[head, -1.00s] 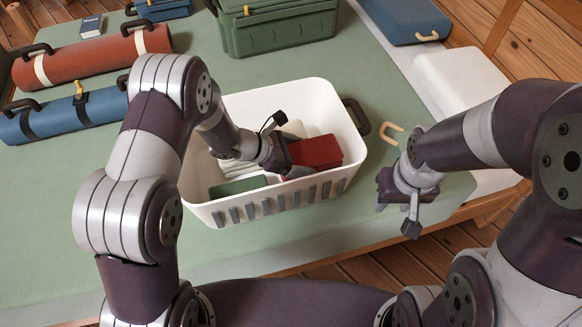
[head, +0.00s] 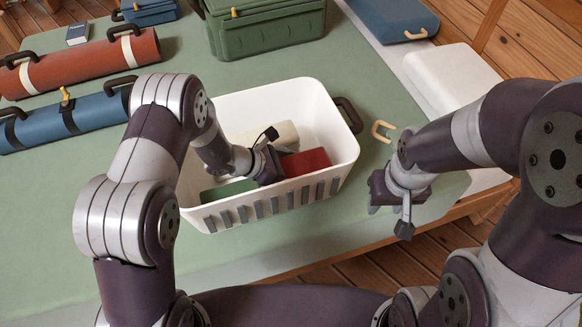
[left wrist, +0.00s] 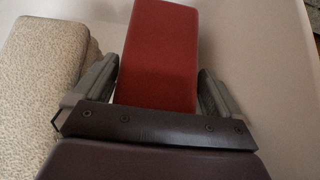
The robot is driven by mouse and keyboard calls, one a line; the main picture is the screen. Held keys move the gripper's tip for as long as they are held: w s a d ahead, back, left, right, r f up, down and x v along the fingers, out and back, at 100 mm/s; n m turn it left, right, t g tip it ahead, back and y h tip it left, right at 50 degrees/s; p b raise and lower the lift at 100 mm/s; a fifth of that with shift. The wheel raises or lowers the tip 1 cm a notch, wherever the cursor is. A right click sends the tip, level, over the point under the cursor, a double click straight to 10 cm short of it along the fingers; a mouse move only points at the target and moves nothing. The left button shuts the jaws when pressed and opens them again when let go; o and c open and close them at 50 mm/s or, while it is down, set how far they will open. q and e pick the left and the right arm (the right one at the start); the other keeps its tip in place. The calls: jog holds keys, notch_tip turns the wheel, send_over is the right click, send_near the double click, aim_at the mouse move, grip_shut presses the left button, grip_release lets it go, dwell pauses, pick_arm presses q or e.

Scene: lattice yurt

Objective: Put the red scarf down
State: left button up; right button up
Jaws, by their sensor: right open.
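The red scarf (head: 307,163), a folded block, is inside the white basket (head: 335,165), low down near its front right side. It also fills the middle of the left wrist view (left wrist: 160,55). My left gripper (head: 268,165) reaches down into the basket. Its two fingers (left wrist: 158,85) lie against both sides of the scarf. The scarf's underside is hidden, so I cannot tell whether it touches the basket floor. My right gripper (head: 388,200) is open and empty, outside the basket to the right.
In the basket are a cream textured item (head: 278,137) behind the scarf and a green item (head: 228,190) at front left. A green case (head: 265,30), a blue roll (head: 100,112) and a red roll (head: 85,62) lie beyond. A white block (head: 455,80) is at right.

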pick_arm(q)
jog(key=shift+r+p, duration=1.15)
jog(key=v, duration=1.1)
jog(key=shift+s+a+f+p, duration=0.2)
jog(key=shift+a+f+p, duration=0.1)
jog(key=shift+a, duration=0.1)
